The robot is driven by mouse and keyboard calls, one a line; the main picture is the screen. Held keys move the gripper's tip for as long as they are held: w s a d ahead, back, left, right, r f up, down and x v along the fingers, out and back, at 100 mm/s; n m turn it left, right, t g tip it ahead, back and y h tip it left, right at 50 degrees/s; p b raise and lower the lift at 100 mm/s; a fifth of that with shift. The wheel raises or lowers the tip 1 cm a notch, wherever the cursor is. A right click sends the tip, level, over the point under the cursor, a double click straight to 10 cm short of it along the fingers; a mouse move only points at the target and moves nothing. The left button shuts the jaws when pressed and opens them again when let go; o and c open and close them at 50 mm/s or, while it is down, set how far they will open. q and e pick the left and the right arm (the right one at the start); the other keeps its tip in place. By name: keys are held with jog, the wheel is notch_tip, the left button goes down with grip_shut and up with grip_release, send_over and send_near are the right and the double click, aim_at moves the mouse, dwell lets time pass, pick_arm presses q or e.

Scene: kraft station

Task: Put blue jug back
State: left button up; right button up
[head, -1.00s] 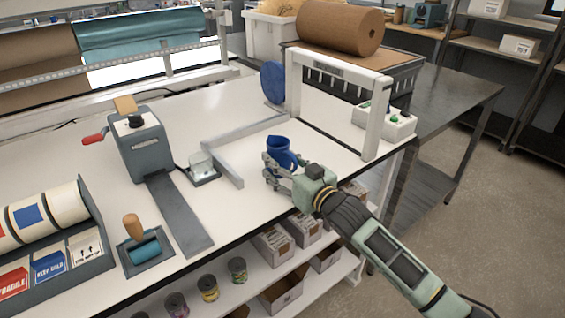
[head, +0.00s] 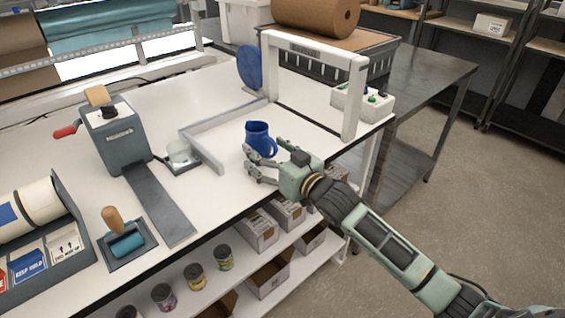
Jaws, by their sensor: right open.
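The blue jug (head: 258,137) stands upright on the white tabletop, in the area bounded by a low pale L-shaped rail. Its handle shows on the right side. My right gripper (head: 251,163) is open, just in front of and to the right of the jug. Its fingers are close to the jug's lower front; whether they touch it I cannot tell. My left gripper is not in the head view.
A white arch frame (head: 356,95) stands right of the jug, with a blue disc (head: 249,67) behind. The low rail (head: 205,152) lies to the left, near a glass container (head: 180,154) and a grey dispenser (head: 119,135). A switch box (head: 364,101) sits right of the arch.

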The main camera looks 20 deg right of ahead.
jog(key=v, duration=1)
jog(key=shift+b, duration=0.45)
